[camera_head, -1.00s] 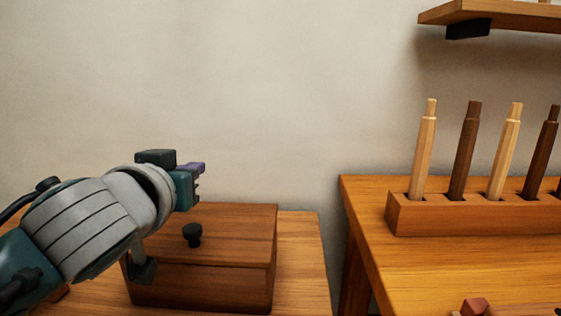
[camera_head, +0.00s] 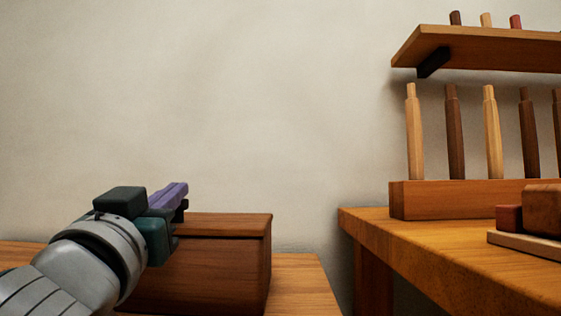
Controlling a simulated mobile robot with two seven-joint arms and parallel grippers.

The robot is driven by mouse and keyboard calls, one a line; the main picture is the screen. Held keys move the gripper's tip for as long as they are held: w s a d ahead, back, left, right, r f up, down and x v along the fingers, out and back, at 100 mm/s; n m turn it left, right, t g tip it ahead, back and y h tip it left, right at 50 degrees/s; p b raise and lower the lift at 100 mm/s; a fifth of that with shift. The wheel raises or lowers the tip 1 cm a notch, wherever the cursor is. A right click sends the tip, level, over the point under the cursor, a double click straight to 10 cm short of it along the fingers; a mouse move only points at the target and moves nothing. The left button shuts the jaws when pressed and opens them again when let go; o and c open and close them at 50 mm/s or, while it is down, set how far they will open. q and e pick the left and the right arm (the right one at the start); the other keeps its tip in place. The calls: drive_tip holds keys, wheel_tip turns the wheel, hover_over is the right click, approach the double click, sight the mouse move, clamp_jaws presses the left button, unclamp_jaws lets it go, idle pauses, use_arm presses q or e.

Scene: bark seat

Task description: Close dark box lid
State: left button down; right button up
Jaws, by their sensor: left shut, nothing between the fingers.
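The dark brown wooden box (camera_head: 220,270) stands on the lower wooden surface at the left. Its lid (camera_head: 230,224) appears to lie flat on top, level with the box's upper edge. The lid's knob is hidden in this view. My left gripper (camera_head: 176,204), with purple and teal parts, is shut and empty. It is in front of the box's left part and hides that side; I cannot tell whether it touches the lid. My right gripper is not in view.
A higher wooden table (camera_head: 440,262) stands at the right, with a rack (camera_head: 470,199) of several upright wooden sticks and some blocks (camera_head: 543,211). A wall shelf (camera_head: 480,48) is above it. The low surface (camera_head: 300,285) right of the box is clear.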

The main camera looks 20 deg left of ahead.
use_arm(q)
drive_tip(key=shift+f+b, duration=0.2)
drive_tip(key=shift+b, duration=0.1)
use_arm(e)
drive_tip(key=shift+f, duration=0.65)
use_arm(q)
wheel_tip(320, 180, up, 5)
drive_tip(key=p, duration=0.4)
drive_tip(key=shift+a+f, duration=0.1)
drive_tip(key=shift+f, duration=0.1)
drive_tip(key=v, duration=0.9)
drive_tip(key=s+d+r+m+g+h+p, duration=0.25)
drive_tip(key=s+r+g+p, duration=0.7)
drive_tip(key=p, duration=1.35)
drive_tip(key=s+d+r+m+g+h+p, duration=0.25)
drive_tip(key=s+r+g+p, duration=0.75)
drive_tip(key=p, duration=1.3)
wheel_tip(320, 180, up, 32)
drive_tip(key=s+t+p, duration=0.1)
drive_tip(key=p, duration=3.3)
drive_tip(key=shift+t+h, duration=0.3)
drive_tip(key=shift+t, duration=0.05)
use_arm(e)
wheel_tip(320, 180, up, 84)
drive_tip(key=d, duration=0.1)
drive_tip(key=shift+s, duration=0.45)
